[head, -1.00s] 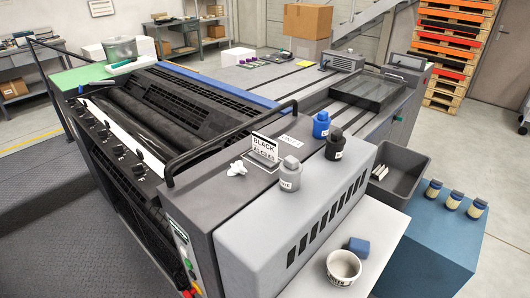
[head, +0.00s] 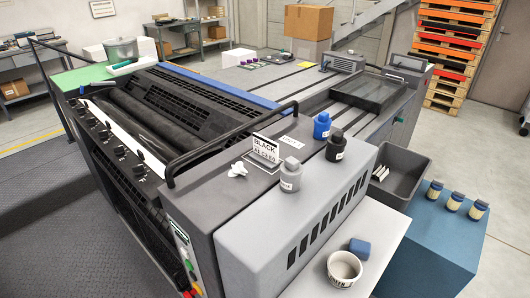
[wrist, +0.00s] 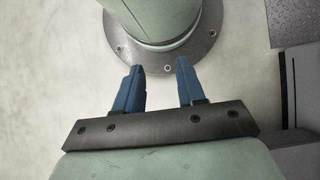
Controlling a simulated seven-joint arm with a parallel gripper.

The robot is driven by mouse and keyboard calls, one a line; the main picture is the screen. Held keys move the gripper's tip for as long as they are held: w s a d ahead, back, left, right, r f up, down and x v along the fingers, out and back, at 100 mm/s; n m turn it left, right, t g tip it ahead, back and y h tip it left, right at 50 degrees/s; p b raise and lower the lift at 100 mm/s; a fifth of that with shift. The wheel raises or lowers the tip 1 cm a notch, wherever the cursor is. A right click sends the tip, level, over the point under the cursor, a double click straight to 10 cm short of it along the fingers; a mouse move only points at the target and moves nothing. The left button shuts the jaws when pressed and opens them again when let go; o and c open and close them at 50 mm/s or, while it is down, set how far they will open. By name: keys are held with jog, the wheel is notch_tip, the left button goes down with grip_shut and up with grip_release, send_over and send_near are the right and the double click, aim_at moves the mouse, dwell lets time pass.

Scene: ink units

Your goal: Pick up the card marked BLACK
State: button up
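The card marked BLACK (head: 265,148) is a white card with black print. In the head view it stands upright, slightly tilted, on the grey top of the press, behind a grey bottle and beside a crumpled white scrap. My gripper (wrist: 158,88) shows only in the wrist view. Its two blue fingers are apart with nothing between them. It points down over pale floor and a round bolted base plate, far from the card. The card is not in the wrist view.
Grey (head: 290,174), black (head: 336,145) and blue (head: 322,125) bottles stand right of the card. A black handrail (head: 230,140) runs just behind it. A white bowl (head: 344,268), a blue block (head: 359,248) and a dark bin (head: 402,172) are at the right.

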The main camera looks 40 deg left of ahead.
jog(key=w+a+r+m+t+y, duration=0.1)
jog(key=w+a+r+m+t, duration=0.2)
jog(key=w, duration=0.5)
jog(key=w+a+r+m+t+y, duration=0.1)
jog(key=w+a+r, duration=0.3)
jog(key=w, duration=0.5)
jog(key=w+a+r+m+t+y, duration=0.1)
jog(key=w+a+r+m+t, duration=0.1)
jog(key=w+r, duration=0.5)
jog(key=w+a+r+m+t+y, duration=0.25)
jog(key=w+a+r, duration=0.35)
jog(key=w+r, duration=0.45)
jog(key=w+a+r+m+t+y, duration=0.2)
jog(key=w+a+r+m, duration=0.35)
jog(key=r, duration=0.75)
notch_tip(320, 180, up, 33)
jog(key=m+g+y, duration=0.4)
jog(key=y, duration=0.2)
send_over(271, 141)
jog(key=w+d, duration=0.1)
jog(key=d, duration=1.2)
jog(key=shift+s+x, duration=0.2)
jog(key=shift+x, duration=3.35)
jog(key=shift+s+x, duration=0.15)
jog(key=shift+x, duration=3.35)
jog(key=shift+r, duration=0.1)
grip_shut()
